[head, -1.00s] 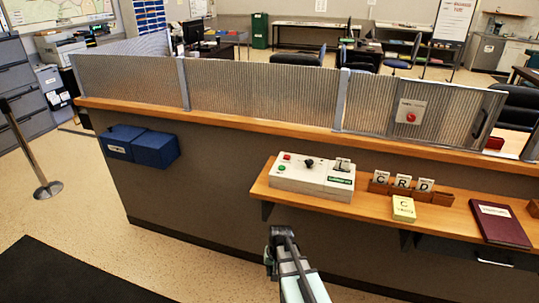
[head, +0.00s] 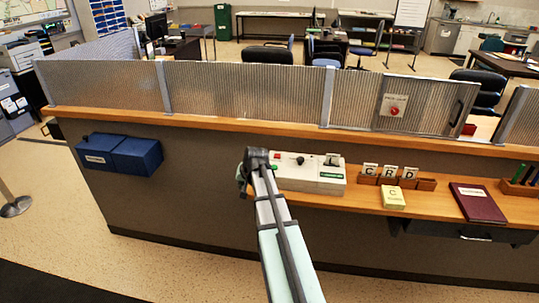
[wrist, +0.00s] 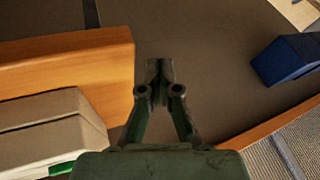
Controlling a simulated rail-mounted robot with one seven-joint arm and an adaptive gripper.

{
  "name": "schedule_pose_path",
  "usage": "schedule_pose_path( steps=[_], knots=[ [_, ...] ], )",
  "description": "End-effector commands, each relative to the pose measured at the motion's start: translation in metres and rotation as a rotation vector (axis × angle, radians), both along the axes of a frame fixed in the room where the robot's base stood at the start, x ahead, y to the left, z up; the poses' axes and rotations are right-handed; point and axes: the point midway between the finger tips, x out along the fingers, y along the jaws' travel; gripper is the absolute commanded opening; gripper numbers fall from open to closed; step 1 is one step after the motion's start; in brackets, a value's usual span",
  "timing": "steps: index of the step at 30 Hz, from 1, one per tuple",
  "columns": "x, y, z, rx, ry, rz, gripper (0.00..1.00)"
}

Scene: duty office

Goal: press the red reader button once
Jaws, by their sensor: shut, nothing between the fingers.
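A pale control box (head: 310,182) sits on the wooden counter shelf, with a small red button (head: 277,156) at its back left, a dark knob and a card marked L on top. Another red button (head: 395,111) is on a white plate on the ribbed screen, to the right. I cannot tell from the frames which is the reader button. My gripper (wrist: 160,72) is shut and empty, past the shelf's end and apart from the box (wrist: 45,130). In the head view my arm hides the box's left front part.
Letter tiles in a wooden rack (head: 398,182), a yellow note block (head: 393,198) and a maroon book (head: 478,203) lie along the shelf (head: 350,198). A blue box (head: 137,155) hangs on the counter front to the left. The ribbed screen (head: 245,90) stands above the ledge.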

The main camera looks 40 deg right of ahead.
Motion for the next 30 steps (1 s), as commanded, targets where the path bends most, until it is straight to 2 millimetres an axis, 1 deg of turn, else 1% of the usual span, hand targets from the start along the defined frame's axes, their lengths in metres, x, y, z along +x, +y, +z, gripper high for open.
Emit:
schedule_pose_path(
  steps=[1,5,6,8,9,15,18,21,24,30],
  knots=[
    [0.006,-0.016,0.012,0.002,-0.02,-0.023,0.0],
    [0.015,-0.05,0.04,0.009,-0.069,-0.077,0.0],
    [0.017,-0.062,0.05,0.013,-0.087,-0.096,0.0],
    [0.02,-0.079,0.066,0.017,-0.113,-0.124,0.0],
    [0.021,-0.092,0.077,0.019,-0.131,-0.143,0.0],
    [0.023,-0.148,0.127,0.026,-0.213,-0.226,0.0],
    [0.022,-0.169,0.147,0.03,-0.244,-0.257,0.0],
    [0.021,-0.182,0.161,0.031,-0.265,-0.277,0.0],
    [0.019,-0.191,0.169,0.032,-0.278,-0.29,0.0],
    [0.018,-0.195,0.173,0.033,-0.286,-0.296,0.0]
  ],
)
